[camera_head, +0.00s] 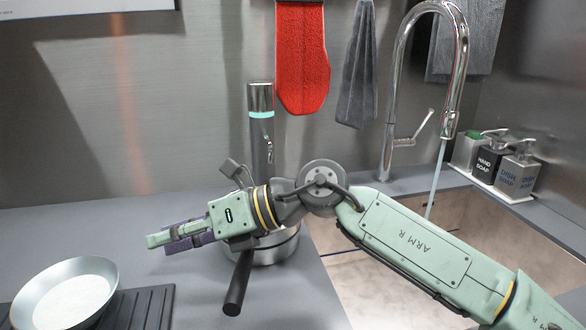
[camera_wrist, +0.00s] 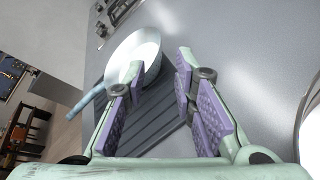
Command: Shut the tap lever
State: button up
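The chrome tap (camera_head: 393,90) stands behind the sink at the right. Its thin lever (camera_head: 422,125) sticks out to the right from the tap body and slants upward. A stream of water (camera_head: 436,180) runs from the spout down toward the sink; my arm hides its lower end. My gripper (camera_head: 160,242) is far left of the tap, over the counter, pointing left and away from the lever. In the wrist view my gripper (camera_wrist: 161,65) is open, with nothing between its purple-padded fingers. The lever does not show in the wrist view.
A shallow pan (camera_head: 65,295) sits on a dark ribbed mat at the lower left. A steel pot (camera_head: 275,250) with a black handle is partly hidden beneath my arm. Soap dispensers (camera_head: 488,160) stand right of the tap.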

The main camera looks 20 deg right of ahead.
aim_at(430, 111)
jog(key=z, duration=1.3)
